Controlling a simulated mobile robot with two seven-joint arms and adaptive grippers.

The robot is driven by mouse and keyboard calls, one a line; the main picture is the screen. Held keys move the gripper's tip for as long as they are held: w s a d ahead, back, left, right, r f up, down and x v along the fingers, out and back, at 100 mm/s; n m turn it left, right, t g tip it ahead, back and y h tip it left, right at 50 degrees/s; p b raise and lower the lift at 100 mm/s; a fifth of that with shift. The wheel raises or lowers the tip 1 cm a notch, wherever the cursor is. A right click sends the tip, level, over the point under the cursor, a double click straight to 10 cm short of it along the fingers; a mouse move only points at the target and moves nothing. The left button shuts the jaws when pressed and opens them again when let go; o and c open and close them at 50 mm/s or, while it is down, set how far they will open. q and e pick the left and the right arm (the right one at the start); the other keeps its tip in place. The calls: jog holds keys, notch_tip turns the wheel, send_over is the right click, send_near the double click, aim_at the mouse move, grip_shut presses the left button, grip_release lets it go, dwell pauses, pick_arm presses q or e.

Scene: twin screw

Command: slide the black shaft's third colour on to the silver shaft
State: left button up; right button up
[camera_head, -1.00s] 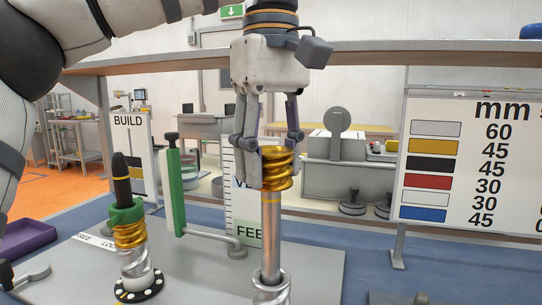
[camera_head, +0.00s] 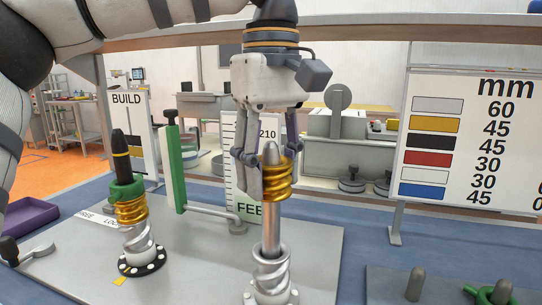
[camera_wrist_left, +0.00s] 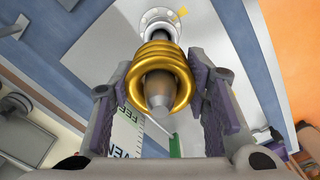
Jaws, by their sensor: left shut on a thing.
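The silver shaft (camera_head: 270,231) stands upright with a silver spiral element (camera_head: 271,268) at its foot. A gold spiral element (camera_head: 278,181) is around its upper part, and the shaft's rounded tip (camera_head: 269,152) sticks out above it. Bare shaft shows between gold and silver. My left gripper (camera_head: 265,172) points down, shut on the gold element; the left wrist view shows the shaft tip (camera_wrist_left: 160,92) through the gold ring (camera_wrist_left: 150,58). The black shaft (camera_head: 120,150) stands at left, carrying a green collar (camera_head: 127,191), gold element (camera_head: 131,210) and silver element (camera_head: 137,238). My right gripper is out of view.
A green upright post (camera_head: 175,168) and a height scale (camera_head: 229,150) stand behind the shafts. A colour board (camera_head: 400,210) stands at right, a BUILD board (camera_head: 126,115) at left. A grey plate with pegs (camera_head: 385,283) is at lower right; a purple tray (camera_head: 30,217) is at left.

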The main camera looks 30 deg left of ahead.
aim_at(271, 199)
pick_arm(q)
jog(key=shift+f, duration=2.1)
jog(key=o, duration=1.5)
jog(key=shift+f, duration=0.1)
jog(key=shift+c, duration=0.2)
notch_tip(271, 199, up, 12)
jog(key=shift+r, duration=0.1)
